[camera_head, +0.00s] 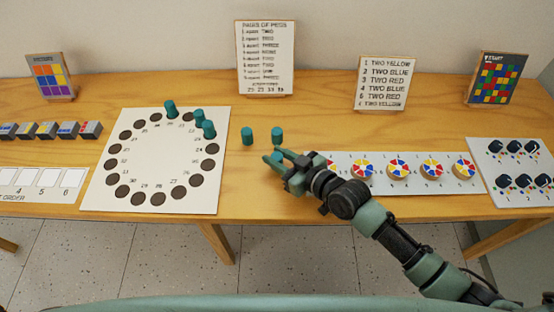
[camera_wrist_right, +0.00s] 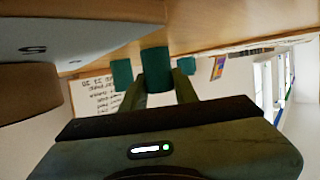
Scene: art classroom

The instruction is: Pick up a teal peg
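My right gripper (camera_head: 278,157) is low over the table to the right of the pegboard. A teal peg (camera_wrist_right: 157,70) is between its two fingers in the right wrist view; in the head view it is partly hidden by the fingers (camera_head: 274,157). I cannot tell whether the fingers press on it. Two other teal pegs stand on the table just behind, one on the left (camera_head: 247,136) and one on the right (camera_head: 277,135). Three teal pegs (camera_head: 171,109) (camera_head: 198,119) (camera_head: 208,130) stand at the upper right of the white pegboard (camera_head: 155,160). My left gripper is not in view.
A panel with colored wheels (camera_head: 385,187) lies close to the right of my gripper. A panel of black knobs (camera_head: 502,202) is farther right. Signs (camera_head: 265,58) (camera_head: 386,83) stand along the wall. Small grey blocks (camera_head: 46,130) sit at the left. The wood behind the pegs is clear.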

